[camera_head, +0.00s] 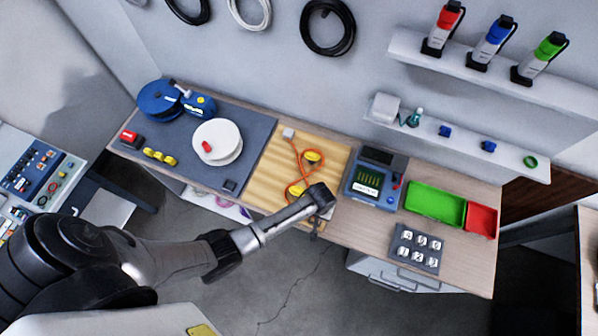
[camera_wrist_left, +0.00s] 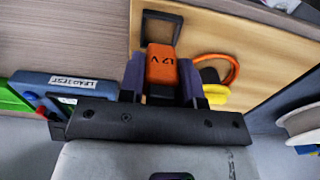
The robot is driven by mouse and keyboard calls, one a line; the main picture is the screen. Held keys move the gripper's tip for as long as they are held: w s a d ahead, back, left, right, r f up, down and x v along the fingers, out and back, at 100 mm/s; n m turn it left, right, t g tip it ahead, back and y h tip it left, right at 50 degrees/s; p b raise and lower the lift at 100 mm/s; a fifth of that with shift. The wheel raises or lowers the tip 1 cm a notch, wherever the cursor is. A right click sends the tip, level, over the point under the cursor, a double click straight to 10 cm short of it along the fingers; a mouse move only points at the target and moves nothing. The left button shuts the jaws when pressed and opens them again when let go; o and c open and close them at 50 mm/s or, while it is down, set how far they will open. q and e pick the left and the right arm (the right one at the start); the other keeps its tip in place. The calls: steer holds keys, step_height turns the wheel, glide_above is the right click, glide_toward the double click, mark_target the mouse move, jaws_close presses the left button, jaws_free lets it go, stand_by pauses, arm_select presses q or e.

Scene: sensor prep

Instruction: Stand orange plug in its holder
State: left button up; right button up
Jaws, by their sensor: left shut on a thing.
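The orange plug (camera_wrist_left: 161,70), marked with black lettering that looks like "12 V", sits between the fingers of my left gripper (camera_wrist_left: 162,82), which is shut on it. A black square holder frame (camera_wrist_left: 146,24) is on the wooden board just beyond the plug in the wrist view. I cannot tell whether plug and holder touch. In the head view my left gripper (camera_head: 322,203) is over the board's front right corner, hiding the plug and holder. My right gripper is not in view.
A blue lead tester (camera_head: 374,180) stands right of the board, with green (camera_head: 435,204) and red (camera_head: 481,219) trays beyond it. A numbered grey block (camera_head: 415,248) is at the front. A grey mat (camera_head: 240,135) with white and blue reels lies left.

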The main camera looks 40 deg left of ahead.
arm_select(q)
steer(key=shift+f, duration=0.15)
stand_by(0.3)
steer(key=shift+f+b, duration=0.95)
steer(key=shift+f, duration=0.25)
steer(key=shift+f, duration=0.1)
steer(key=shift+f, duration=0.15)
stand_by(0.5)
steer(key=shift+f+b, duration=0.45)
steer(key=shift+f, duration=0.3)
stand_by(0.3)
steer(key=o, duration=1)
